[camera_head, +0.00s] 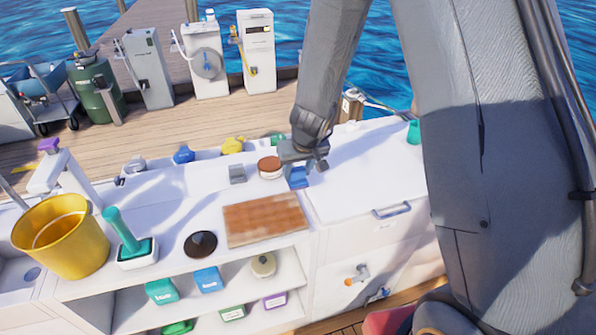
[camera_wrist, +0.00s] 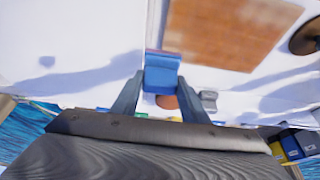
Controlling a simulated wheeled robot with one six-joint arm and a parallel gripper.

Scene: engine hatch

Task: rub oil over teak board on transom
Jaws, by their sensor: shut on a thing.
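The teak board (camera_head: 265,219) lies flat on the white counter, with brown planks and a paler patch at its left in the head view. It also shows at the top of the wrist view (camera_wrist: 228,28). My gripper (camera_head: 300,165) is beyond the board and to its right. It is shut on a blue block (camera_head: 298,178), which sits between the two fingers in the wrist view (camera_wrist: 161,76). The block has a reddish edge there and is apart from the board. A round pot with a brown top (camera_head: 270,166) stands left of my gripper.
A grey block (camera_head: 237,174) and a dark round disc (camera_head: 201,244) lie near the board. A green-handled brush (camera_head: 125,237) and a yellow bucket (camera_head: 62,237) stand at left. Shelves below hold several boxes. The white counter right of the board is mostly clear.

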